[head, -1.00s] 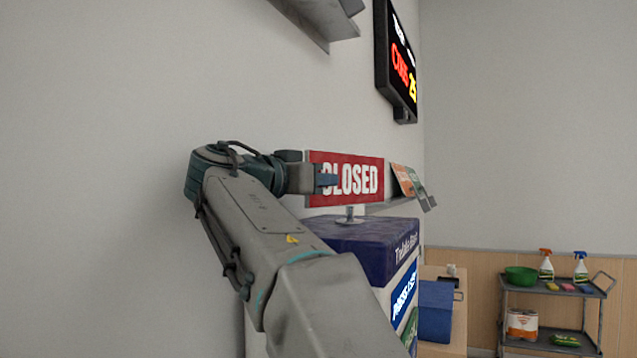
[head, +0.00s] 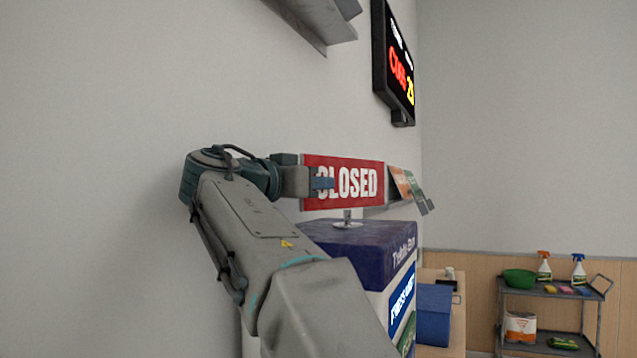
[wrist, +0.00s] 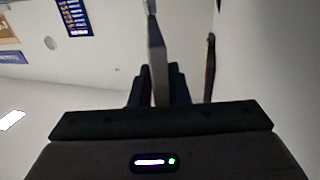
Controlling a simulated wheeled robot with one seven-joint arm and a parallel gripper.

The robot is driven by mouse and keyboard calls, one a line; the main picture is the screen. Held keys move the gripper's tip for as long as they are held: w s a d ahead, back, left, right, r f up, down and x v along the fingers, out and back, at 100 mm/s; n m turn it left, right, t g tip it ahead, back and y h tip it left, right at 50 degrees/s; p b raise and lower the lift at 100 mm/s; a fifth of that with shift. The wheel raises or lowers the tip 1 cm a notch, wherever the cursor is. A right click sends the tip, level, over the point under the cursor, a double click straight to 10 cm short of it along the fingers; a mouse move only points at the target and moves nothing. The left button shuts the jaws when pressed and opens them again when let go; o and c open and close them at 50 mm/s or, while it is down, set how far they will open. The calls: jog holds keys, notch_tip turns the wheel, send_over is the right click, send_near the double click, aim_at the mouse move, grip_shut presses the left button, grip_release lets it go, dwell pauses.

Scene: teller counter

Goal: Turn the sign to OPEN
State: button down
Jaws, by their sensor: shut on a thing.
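The sign (head: 350,186) is a red board with white lettering that reads CLOSED toward the head camera. It stands on a small metal stand (head: 347,221) on top of a dark blue box-shaped unit (head: 360,238). My gripper (head: 322,184) is shut on the sign's left edge, with a finger covering part of the first letter. In the wrist view, the sign (wrist: 158,62) shows edge-on as a thin panel between the two fingers (wrist: 160,85). The sign's other face is hidden from the head camera.
A wall shelf with leaflets (head: 408,187) is just behind the sign's right end. A cart (head: 550,292) with spray bottles and a green bowl stands at the far right.

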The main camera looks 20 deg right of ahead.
jog(key=shift+w+a+r, duration=0.15)
jog(key=shift+a+r, duration=0.1)
jog(key=shift+r, duration=0.05)
jog(key=c, duration=1.6)
grip_release()
jog(key=shift+w, duration=0.15)
jog(key=shift+o, duration=0.6)
jog(key=shift+w+a+f, duration=0.15)
jog(key=shift+w+f, duration=0.1)
jog(key=shift+w, duration=0.05)
jog(key=shift+s+d+r, duration=0.1)
jog(key=shift+s+d, duration=0.1)
jog(key=shift+d, duration=0.05)
jog(key=s+d+r, duration=0.6)
jog(key=d+r, duration=0.3)
jog(key=r, duration=0.2)
jog(key=shift+s+p, duration=0.4)
